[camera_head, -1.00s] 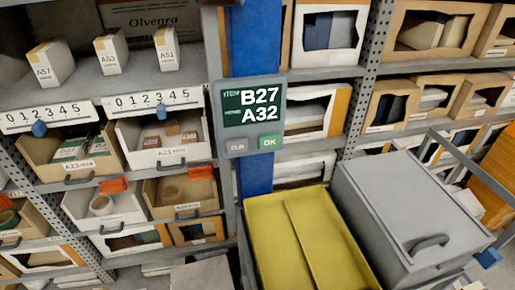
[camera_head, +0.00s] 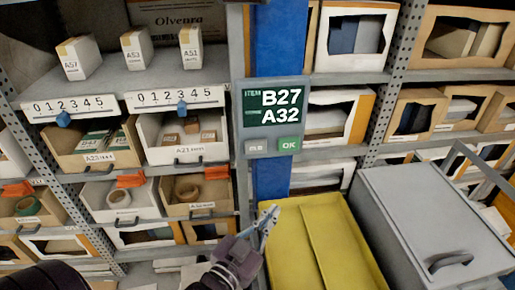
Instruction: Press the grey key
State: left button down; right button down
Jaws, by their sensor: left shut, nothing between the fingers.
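The grey key (camera_head: 257,146) is on the lower left of a grey panel (camera_head: 239,113) fixed to a blue post. Its label is hard to read now. A green OK key (camera_head: 289,144) sits to its right. The panel's screen (camera_head: 273,107) reads B27 and A32. My left gripper (camera_head: 270,212) is shut and empty. It is below the panel, apart from both keys, over the left edge of the yellow tray. My right gripper is not in view.
A yellow tray (camera_head: 309,235) stands below the panel, with a grey lidded box (camera_head: 430,215) at its right. Shelves of bins (camera_head: 85,160) fill the left, and cardboard bins (camera_head: 420,115) fill the right. The blue post (camera_head: 280,45) rises behind the panel.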

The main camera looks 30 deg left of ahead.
pick_arm(q)
jog(key=s+r+t, duration=0.1)
jog(key=r+t, duration=0.2)
jog(key=r, duration=0.3)
jog(key=s+a+r+t, duration=0.1)
jog(key=s+r+t, duration=0.1)
jog(key=r, duration=0.3)
jog(key=shift+r+t+y, duration=0.35)
jog(key=shift+t+y, duration=0.05)
jog(key=shift+t, duration=0.2)
jog(key=shift+w+a, duration=0.1)
jog(key=shift+a, duration=0.05)
send_near(261, 144)
jog(key=w+d+r, duration=0.2)
jog(key=w+r, duration=0.1)
jog(key=shift+w+a+r+b, duration=0.15)
jog(key=shift+w+a+b, duration=0.3)
jog(key=shift+w, duration=0.2)
jog(key=shift+a, duration=0.1)
jog(key=shift+w+a, duration=0.2)
jog(key=shift+w, duration=0.15)
jog(key=shift+w+a, duration=0.3)
jog(key=shift+w, duration=0.1)
dwell(0.8)
jog(key=shift+s, duration=0.1)
jog(key=shift+s+d+p, duration=0.45)
jog(key=shift+s+d, duration=0.1)
jog(key=shift+s, duration=0.1)
